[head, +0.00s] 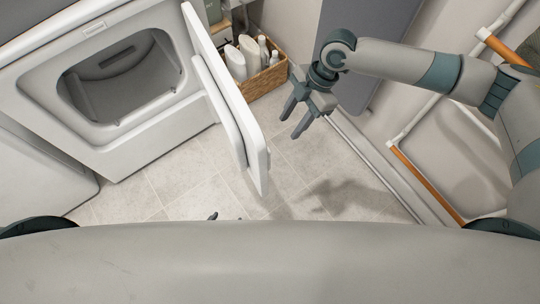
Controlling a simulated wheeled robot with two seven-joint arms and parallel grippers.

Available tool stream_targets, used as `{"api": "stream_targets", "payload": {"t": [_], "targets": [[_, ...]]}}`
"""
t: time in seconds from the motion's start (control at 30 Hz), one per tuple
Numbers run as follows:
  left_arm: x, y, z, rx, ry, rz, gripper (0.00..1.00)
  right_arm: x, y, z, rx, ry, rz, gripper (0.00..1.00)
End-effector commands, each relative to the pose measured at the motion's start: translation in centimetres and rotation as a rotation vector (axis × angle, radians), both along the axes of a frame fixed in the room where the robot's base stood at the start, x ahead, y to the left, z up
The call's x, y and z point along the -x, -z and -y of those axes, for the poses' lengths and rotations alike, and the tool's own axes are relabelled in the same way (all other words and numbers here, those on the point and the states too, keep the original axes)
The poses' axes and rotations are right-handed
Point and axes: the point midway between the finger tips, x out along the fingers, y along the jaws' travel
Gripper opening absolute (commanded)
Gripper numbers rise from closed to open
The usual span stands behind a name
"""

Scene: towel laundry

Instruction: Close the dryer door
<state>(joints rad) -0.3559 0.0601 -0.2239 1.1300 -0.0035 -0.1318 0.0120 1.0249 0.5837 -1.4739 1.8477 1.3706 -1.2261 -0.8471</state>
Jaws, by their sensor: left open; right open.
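The white dryer (120,140) stands at the upper left, with its grey drum opening (125,80) uncovered. Its white door (226,100) is swung wide open, sticking out from the dryer's right side toward me. My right gripper (291,127) is open and empty, to the right of the door and apart from it, with its fingers pointing down and left. Only a small dark tip of my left gripper (213,216) shows above my body's edge, left of the door's near end. The rest of it is hidden.
A wicker basket (262,82) with white bottles stands behind the door. A rack with white tubes and orange parts (428,183) is at the right, beside the wall. The tiled floor (180,165) in front of the dryer is clear.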

Motion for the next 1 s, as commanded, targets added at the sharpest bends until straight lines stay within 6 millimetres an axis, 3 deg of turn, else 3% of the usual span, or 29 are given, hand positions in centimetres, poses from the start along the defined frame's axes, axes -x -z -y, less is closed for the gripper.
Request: {"api": "stream_targets", "payload": {"t": [0.53, 0.77, 1.0], "targets": [[-0.7, -0.5, 0.2, 0.003, 0.000, 0.014, 0.66, 0.1, 1.0, -0.4, -0.001, 0.003, 0.001, 0.41], [-0.8, -0.9, 0.1, 0.005, 0.004, 0.035, 0.66, 0.7, 3.6, -1.4, -0.001, 0.002, 0.000, 0.41], [-0.1, -1.0, 0.3, 0.010, 0.013, 0.048, 0.66, 1.5, 7.6, -2.9, 0.000, 0.003, -0.001, 0.41]]}}
